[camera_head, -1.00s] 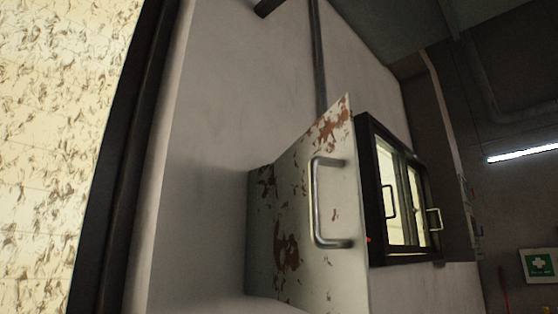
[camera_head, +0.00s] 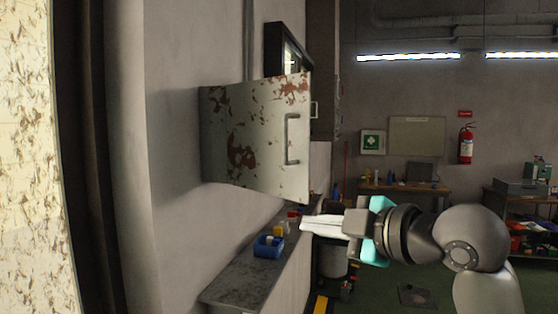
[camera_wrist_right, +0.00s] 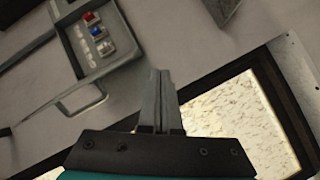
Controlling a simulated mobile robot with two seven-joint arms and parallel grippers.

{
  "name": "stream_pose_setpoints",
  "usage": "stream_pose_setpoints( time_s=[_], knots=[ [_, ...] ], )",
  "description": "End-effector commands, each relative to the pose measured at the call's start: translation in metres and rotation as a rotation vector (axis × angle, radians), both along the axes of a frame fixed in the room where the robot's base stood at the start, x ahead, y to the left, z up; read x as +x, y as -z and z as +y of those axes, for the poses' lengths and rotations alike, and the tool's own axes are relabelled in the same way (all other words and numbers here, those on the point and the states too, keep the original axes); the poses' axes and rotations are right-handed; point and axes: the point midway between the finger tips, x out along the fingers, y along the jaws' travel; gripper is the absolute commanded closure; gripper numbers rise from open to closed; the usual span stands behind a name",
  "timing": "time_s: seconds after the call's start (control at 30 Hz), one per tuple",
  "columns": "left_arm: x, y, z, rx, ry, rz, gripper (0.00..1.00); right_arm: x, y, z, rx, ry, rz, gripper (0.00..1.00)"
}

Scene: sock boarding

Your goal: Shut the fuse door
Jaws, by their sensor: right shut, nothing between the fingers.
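The fuse door (camera_head: 268,135) is a pale metal panel with rust patches and a bar handle (camera_head: 292,139). In the head view it stands open, swung out from the wall on the left. My right gripper (camera_head: 303,225) is shut and empty, below the door's lower right corner and pointing left. It looks apart from the door. In the right wrist view its closed fingers (camera_wrist_right: 159,78) point up the picture with nothing between them. My left gripper is not in view.
A wall shelf (camera_head: 240,285) below the door carries a blue bin (camera_head: 268,246) and small items. A dark-framed window (camera_head: 275,45) is beyond the door. The wrist view shows a grey panel (camera_wrist_right: 98,62) with red and blue parts. A workbench (camera_head: 405,187) stands at the back.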

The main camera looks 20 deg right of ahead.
Motion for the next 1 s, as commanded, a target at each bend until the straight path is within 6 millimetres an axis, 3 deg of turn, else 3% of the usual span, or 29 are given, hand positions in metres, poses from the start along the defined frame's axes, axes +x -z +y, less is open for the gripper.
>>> stream_pose_setpoints(
  time_s=[0.03,0.1,0.2,0.3,0.4,0.53,1.0],
  knots=[
    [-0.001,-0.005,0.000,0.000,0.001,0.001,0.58,-0.014,-0.041,0.000,-0.070,-0.028,-0.097,1.00],
    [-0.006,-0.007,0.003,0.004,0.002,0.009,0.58,-0.034,-0.074,0.005,-0.163,-0.069,-0.195,1.00],
    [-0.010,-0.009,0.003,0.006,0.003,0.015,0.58,-0.060,-0.106,0.010,-0.275,-0.107,-0.302,1.00],
    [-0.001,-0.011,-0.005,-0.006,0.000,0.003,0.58,-0.077,-0.123,0.014,-0.351,-0.126,-0.371,1.00],
    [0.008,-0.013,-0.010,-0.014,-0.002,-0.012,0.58,-0.085,-0.130,0.016,-0.390,-0.136,-0.400,1.00],
    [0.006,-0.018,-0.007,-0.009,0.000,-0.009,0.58,-0.082,-0.132,0.019,-0.394,-0.142,-0.405,1.00],
    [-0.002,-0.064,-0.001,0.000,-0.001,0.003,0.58,-0.042,-0.134,0.039,-0.387,-0.140,-0.399,1.00]
  ],
)
